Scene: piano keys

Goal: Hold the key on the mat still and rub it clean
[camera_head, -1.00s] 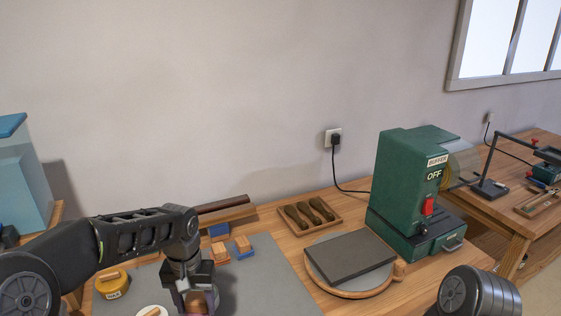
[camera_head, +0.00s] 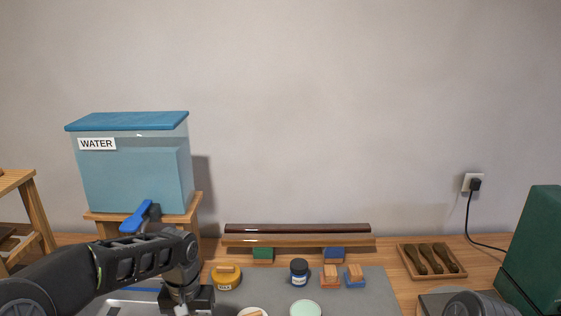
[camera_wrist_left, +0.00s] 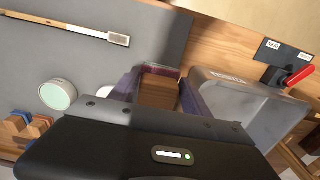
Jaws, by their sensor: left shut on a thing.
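A long narrow strip of wood with a pale face (camera_wrist_left: 70,29), which looks like the key, lies on the grey mat (camera_wrist_left: 165,38) at the upper left of the left wrist view. I cannot make it out in the head view. My left gripper (camera_head: 186,307) is at the left side of the mat. In the left wrist view it is shut on a brown wooden block (camera_wrist_left: 158,92), between purple-looking fingers. The block's lower face is hidden.
A clear tray (camera_wrist_left: 250,110) lies beside my left gripper. A water tank (camera_head: 130,165) stands behind left. A brush tray (camera_head: 431,262) is right.

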